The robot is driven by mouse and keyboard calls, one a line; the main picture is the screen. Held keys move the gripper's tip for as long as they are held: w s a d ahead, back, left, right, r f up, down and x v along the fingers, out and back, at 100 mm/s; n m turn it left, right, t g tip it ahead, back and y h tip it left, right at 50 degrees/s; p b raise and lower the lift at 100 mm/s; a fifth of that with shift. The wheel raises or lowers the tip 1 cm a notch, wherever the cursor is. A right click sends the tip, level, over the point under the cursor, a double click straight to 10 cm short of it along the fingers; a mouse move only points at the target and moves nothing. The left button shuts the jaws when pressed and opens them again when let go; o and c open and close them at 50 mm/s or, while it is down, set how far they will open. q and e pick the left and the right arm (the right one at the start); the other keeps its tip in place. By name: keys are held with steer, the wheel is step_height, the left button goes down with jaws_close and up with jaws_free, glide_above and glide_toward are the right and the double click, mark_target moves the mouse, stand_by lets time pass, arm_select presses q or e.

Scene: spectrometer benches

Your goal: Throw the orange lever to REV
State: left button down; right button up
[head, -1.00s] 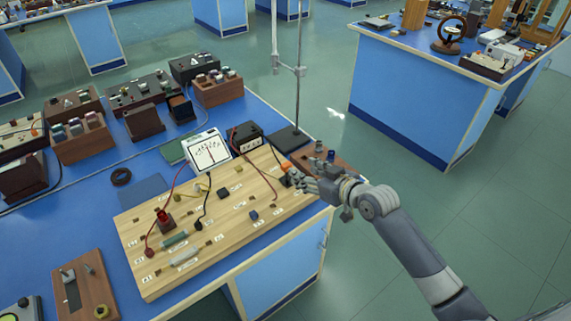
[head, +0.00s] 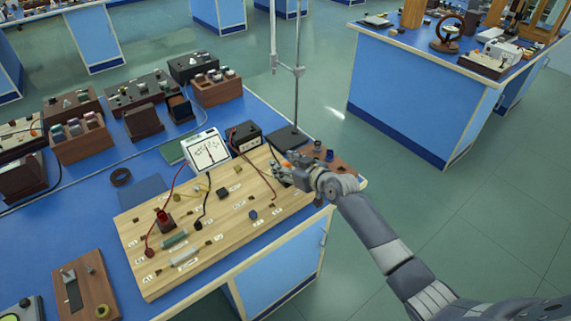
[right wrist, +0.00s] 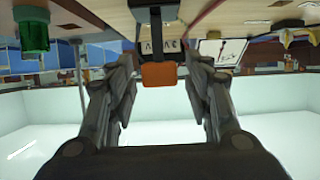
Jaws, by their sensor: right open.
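The orange lever tip (right wrist: 160,75) shows in the right wrist view on a dark arm, at the edge of the wooden board (right wrist: 100,22). My right gripper (right wrist: 160,68) is open, with one finger on each side of the orange tip and a visible gap to both. In the head view my right gripper (head: 280,170) is at the right end of the wooden board (head: 220,215) and hides most of the lever. Small labels near the lever are too small to read. My left gripper is not in view.
A white-faced meter (head: 206,149) and a black box (head: 246,138) stand behind the board. A stand with a tall rod (head: 297,95) rises close beyond my right gripper. Red and black leads cross the board. A green post (right wrist: 33,30) shows in the wrist view.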

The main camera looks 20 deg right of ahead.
steer(key=c, duration=1.1)
steer(key=shift+r, duration=0.15)
steer(key=g+p, duration=0.1)
steer(key=p, duration=0.1)
steer(key=w+g+p, duration=0.1)
steer(key=p, duration=0.2)
steer(key=shift+w+a+r+h, duration=0.15)
steer(key=shift+w+a+h, duration=0.1)
steer(key=shift+h, duration=0.15)
steer(key=shift+w+a+f+g+p, duration=0.1)
steer(key=shift+w+f+g+p, duration=0.1)
steer(key=shift+f+g+p, duration=0.3)
steer(key=shift+g+h, duration=0.3)
steer(key=o, duration=1.1)
steer(key=shift+f, duration=0.1)
